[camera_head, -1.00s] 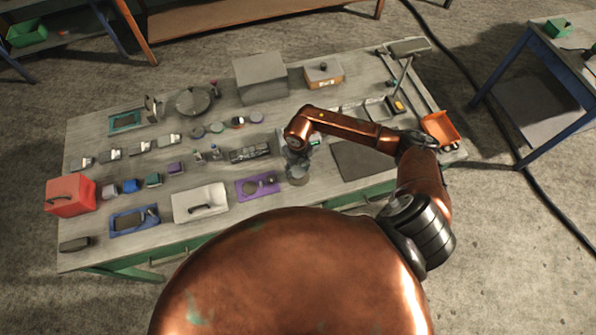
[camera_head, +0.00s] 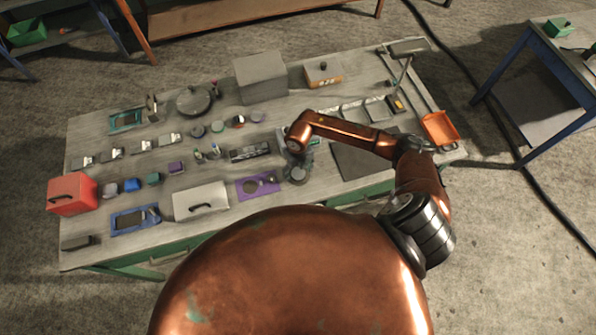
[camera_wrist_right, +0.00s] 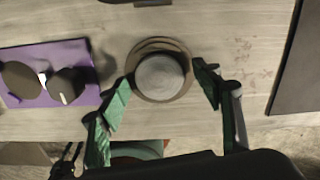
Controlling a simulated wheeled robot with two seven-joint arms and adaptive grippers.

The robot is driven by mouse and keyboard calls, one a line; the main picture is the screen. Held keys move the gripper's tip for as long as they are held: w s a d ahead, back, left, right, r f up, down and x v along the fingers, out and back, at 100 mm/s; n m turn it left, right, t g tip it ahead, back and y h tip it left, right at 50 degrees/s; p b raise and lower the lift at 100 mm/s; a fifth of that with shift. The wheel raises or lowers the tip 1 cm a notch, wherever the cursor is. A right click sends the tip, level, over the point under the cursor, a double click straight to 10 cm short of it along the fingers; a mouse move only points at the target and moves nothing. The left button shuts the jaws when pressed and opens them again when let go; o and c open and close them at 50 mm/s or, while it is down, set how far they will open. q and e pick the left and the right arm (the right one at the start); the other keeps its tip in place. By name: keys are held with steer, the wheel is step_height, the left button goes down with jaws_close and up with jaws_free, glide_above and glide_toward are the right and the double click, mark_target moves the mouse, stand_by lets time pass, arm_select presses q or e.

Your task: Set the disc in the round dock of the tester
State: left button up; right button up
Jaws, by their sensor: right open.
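A grey round piece with a pale rounded top (camera_wrist_right: 160,76), which I take for the disc, stands on the bench with a wider round rim around its base. In the head view it is partly hidden below my right wrist (camera_head: 297,174). My right gripper (camera_wrist_right: 162,80) is open, with its green fingers on either side of the piece and gaps between. A purple plate (camera_wrist_right: 84,58) with a dark round area and a dark knob lies left of it; it also shows in the head view (camera_head: 270,186). I cannot tell for sure whether this is the tester. My left gripper is not in view.
A white box (camera_head: 200,198) and a red box (camera_head: 72,192) stand along the near left of the bench. A black device (camera_head: 250,152) and small coloured pieces lie behind. A dark mat (camera_head: 358,163) lies right of the gripper, an orange tray (camera_head: 440,128) beyond.

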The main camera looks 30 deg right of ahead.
mark_target(298, 173)
steer(key=shift+r, duration=0.2)
step_height(298, 173, up, 12)
steer(key=b, duration=0.2)
stand_by(0.3)
